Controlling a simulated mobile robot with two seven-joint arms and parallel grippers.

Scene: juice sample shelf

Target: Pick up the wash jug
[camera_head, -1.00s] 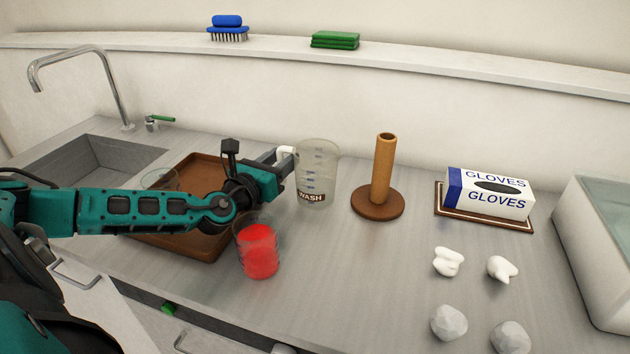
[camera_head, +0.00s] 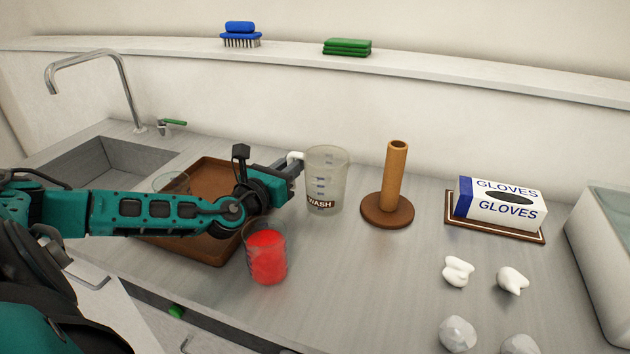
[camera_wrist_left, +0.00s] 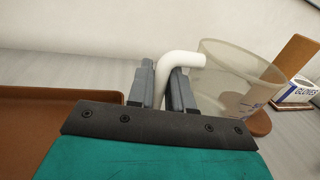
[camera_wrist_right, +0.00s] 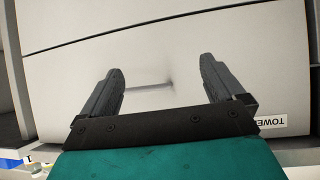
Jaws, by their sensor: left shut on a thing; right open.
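The wash jug (camera_head: 326,180) is a clear beaker with a white handle and a "WASH" label, upright at the back of the counter in the head view. My left gripper (camera_head: 294,168) is shut on its handle, from the jug's left side. In the left wrist view the white handle (camera_wrist_left: 176,66) sits between the two fingers (camera_wrist_left: 168,88), with the clear jug body (camera_wrist_left: 240,75) to the right. I cannot tell whether the jug's base touches the counter. My right gripper (camera_wrist_right: 165,90) is open and empty before a pale panel in the right wrist view.
A beaker of red liquid (camera_head: 268,258) stands in front of my left forearm. A brown tray (camera_head: 215,180) lies behind that arm, beside the sink (camera_head: 100,165). A wooden post (camera_head: 392,185) stands right of the jug, with a glove box (camera_head: 500,203) and several white lumps further right.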

